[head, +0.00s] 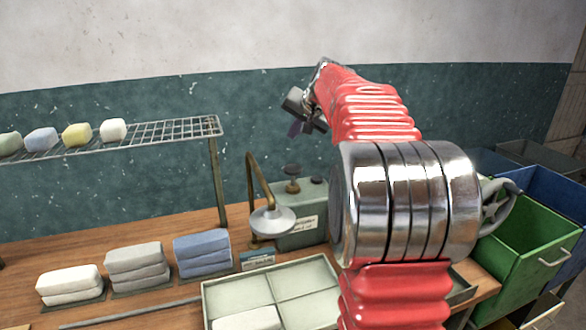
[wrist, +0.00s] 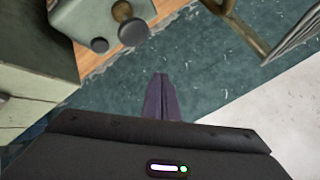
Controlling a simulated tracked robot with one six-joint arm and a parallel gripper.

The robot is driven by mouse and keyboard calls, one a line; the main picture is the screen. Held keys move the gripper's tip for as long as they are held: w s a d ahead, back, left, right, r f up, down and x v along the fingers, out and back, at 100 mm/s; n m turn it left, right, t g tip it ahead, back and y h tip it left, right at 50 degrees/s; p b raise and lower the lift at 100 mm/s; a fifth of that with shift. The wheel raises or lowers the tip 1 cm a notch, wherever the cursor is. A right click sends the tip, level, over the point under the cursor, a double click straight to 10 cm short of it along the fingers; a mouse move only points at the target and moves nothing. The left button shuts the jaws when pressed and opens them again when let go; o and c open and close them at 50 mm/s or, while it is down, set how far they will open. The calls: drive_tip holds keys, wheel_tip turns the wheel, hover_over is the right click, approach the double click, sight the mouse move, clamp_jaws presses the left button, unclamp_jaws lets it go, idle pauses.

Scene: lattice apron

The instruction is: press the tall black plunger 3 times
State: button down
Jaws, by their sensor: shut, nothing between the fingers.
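A grey-green box (head: 303,228) stands on the wooden bench against the back wall. On its top a dark round knob, the taller plunger (head: 291,170), sits on a brass base; a lower dark knob (head: 317,180) is to its right. My gripper (head: 293,130) is above the box, apart from both knobs. Its fingers (wrist: 161,76) are together and empty, pointing toward the teal wall.
A brass lamp with a pale shade (head: 272,220) stands just left of the box. A wire shelf (head: 165,132) with soap-like blocks is at left. A divided tray (head: 208,298) is in front, with folded stacks (head: 137,264) to its left. A green bin (head: 520,245) is at right.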

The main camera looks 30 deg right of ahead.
sight(295, 169)
drive_tip(key=shift+f, duration=3.7)
drive_tip(key=shift+f, duration=0.15)
drive_tip(key=shift+f, duration=0.2)
